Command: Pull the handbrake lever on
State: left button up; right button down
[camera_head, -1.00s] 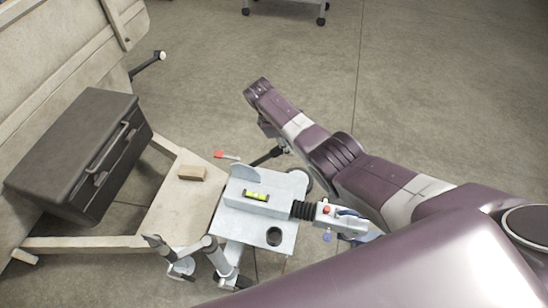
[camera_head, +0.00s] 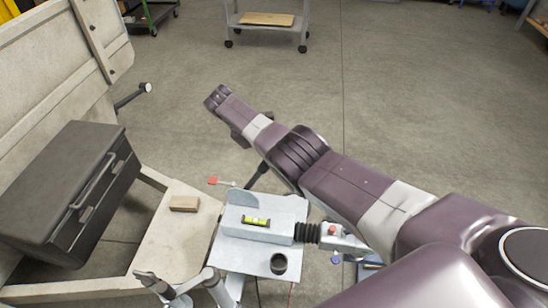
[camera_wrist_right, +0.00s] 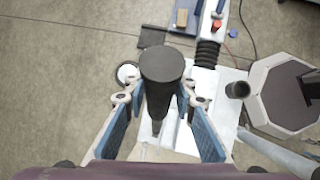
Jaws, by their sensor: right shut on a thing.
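The handbrake lever (camera_head: 257,176) is a dark bar with a thick black grip. It rises at a slant from the grey coupling housing on the trailer's drawbar. Its upper end is hidden behind my right arm in the head view. In the right wrist view the round black grip (camera_wrist_right: 162,68) stands between the blue-padded fingers of my right gripper (camera_wrist_right: 155,97). The right gripper is shut on it. In the head view my right arm hides these fingers. My left gripper is not in view.
The grey coupling housing (camera_head: 282,231) carries a green level (camera_head: 256,221), with a black bellows (camera_head: 307,233) beside it. A wooden block (camera_head: 184,203) lies on the frame. A black toolbox (camera_head: 60,185) stands at left. A cart (camera_head: 267,22) stands far back; the floor between is clear.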

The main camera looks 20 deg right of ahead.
jog(key=shift+w+a+r, duration=0.1)
jog(key=shift+w+a, duration=0.05)
jog(key=c, duration=1.6)
grip_release()
jog(key=shift+a, duration=0.1)
jog(key=v, duration=1.2)
